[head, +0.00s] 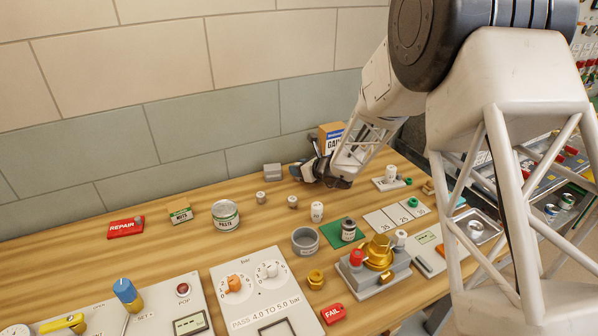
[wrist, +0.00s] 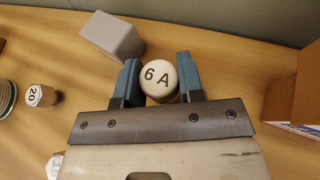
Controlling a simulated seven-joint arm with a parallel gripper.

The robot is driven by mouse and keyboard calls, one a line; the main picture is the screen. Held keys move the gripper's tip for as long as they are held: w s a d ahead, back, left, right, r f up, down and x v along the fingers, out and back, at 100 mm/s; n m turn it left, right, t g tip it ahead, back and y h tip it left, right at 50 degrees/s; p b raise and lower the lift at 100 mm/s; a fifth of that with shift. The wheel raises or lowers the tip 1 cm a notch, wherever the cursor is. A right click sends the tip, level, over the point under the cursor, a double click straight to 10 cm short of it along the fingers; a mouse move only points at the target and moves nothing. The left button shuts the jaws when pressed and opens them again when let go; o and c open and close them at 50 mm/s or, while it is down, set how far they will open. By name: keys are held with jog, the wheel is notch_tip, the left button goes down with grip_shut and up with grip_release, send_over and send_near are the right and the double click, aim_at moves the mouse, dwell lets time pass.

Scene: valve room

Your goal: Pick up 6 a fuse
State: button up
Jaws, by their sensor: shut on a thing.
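The 6 A fuse (wrist: 158,80) is a small white cylinder with "6 A" on its top, upright between the blue fingers of my gripper (wrist: 158,82) in the wrist view. The fingers touch it on both sides. In the head view my gripper (head: 304,172) is low at the back of the wooden bench, and the fuse is hidden there. I cannot tell whether its base touches the bench. Another white fuse marked "20" (wrist: 40,95) stands to the left in the wrist view.
A grey block (wrist: 112,37) is close to my left finger; it also shows in the head view (head: 272,173). A cardboard box (head: 331,133) stands behind my gripper. Small cylinders (head: 292,201), a paste tin (head: 226,215) and a grey cup (head: 305,241) stand nearer the front.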

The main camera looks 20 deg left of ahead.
jog(key=shift+r, duration=0.1)
jog(key=shift+r, duration=4.9)
